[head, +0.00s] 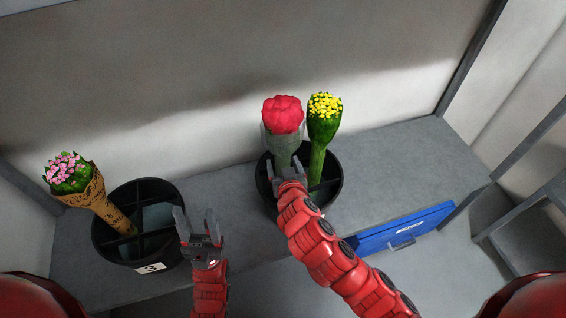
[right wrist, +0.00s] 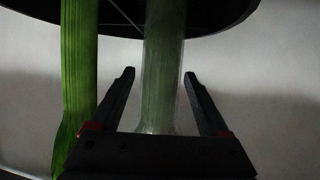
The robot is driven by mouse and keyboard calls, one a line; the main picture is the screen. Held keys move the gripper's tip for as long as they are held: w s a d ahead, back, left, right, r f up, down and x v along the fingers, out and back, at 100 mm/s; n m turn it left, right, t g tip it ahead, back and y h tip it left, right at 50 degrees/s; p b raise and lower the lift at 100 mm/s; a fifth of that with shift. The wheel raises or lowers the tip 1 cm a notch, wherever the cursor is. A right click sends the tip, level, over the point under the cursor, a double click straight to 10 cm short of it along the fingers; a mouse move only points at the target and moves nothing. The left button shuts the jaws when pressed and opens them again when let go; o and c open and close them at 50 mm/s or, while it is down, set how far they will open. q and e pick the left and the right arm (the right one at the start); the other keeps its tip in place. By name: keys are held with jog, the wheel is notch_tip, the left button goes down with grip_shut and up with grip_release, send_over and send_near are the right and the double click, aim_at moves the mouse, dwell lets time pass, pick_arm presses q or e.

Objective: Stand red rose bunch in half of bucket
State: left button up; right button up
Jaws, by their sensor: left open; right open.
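The red rose bunch (head: 283,115), in a clear sleeve, stands in the black bucket at the right (head: 336,190). My right gripper (head: 288,168) is in front of its lower part. In the right wrist view the sleeved stems (right wrist: 164,85) show between the open fingers (right wrist: 159,76), with a gap at each side. The other black bucket (head: 105,240), at the left, has a cross divider and a label with a "3". My left gripper (head: 197,222) is open and empty at that bucket's right side.
A pink bunch in brown printed paper (head: 98,200) leans left in the left bucket. A yellow bunch (head: 323,130) stands right of the roses; its green stem (right wrist: 78,60) shows beside my right gripper. A blue box (head: 400,235) is at the grey bench's front edge. The bench's right end is clear.

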jog(key=v, duration=0.5)
jog(key=shift+f, duration=0.1)
jog(key=p+v, duration=0.6)
jog(key=p, duration=0.1)
jog(key=shift+s, duration=0.3)
jog(key=shift+d, duration=0.1)
